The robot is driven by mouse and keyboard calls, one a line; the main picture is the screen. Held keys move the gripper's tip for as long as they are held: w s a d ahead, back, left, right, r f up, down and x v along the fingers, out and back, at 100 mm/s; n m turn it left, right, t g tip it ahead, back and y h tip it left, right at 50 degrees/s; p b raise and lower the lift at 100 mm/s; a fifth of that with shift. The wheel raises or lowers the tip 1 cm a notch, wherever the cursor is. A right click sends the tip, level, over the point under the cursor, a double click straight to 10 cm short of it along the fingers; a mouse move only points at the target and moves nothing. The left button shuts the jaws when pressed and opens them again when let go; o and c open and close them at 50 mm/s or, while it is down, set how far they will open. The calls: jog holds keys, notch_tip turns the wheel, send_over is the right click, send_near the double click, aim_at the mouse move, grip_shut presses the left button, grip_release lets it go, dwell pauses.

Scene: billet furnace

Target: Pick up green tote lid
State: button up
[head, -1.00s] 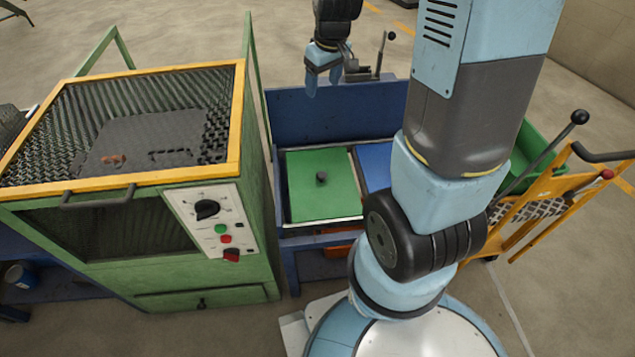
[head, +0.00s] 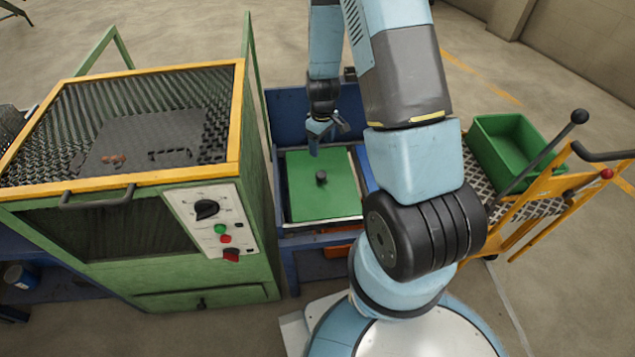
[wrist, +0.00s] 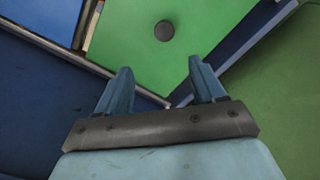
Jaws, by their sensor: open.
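The green tote lid (head: 322,200) is a flat square panel with a dark round knob (head: 321,177) in its middle. It lies in the blue bench frame right of the furnace. My gripper (head: 318,143) is above the lid's far edge, pointing down. In the wrist view, the green lid (wrist: 135,30) and its dark knob (wrist: 164,31) show beyond the two blue fingers (wrist: 165,85). The fingers are apart with nothing between them. The knob is clear of the fingers.
The green furnace (head: 120,215) with a yellow-rimmed mesh top stands left of the bench. A blue panel (head: 364,172) lies beside the lid, partly behind my arm. A yellow cart (head: 535,215) carrying a green tote (head: 505,150) stands at the right. A blue back wall (head: 290,115) rises behind the lid.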

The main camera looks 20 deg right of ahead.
send_near(321, 174)
jog(key=f, duration=0.3)
jog(key=w+f, duration=0.1)
jog(key=f, duration=0.1)
jog(key=shift+d, duration=0.2)
jog(key=shift+s+a+f, duration=0.1)
jog(key=shift+s+f, duration=0.1)
jog(key=shift+f, duration=1.15)
jog(key=shift+s+a+f, duration=0.1)
jog(key=shift+s+f, duration=0.1)
jog(key=shift+f, duration=1.1)
grip_shut()
jog(key=shift+r, duration=0.1)
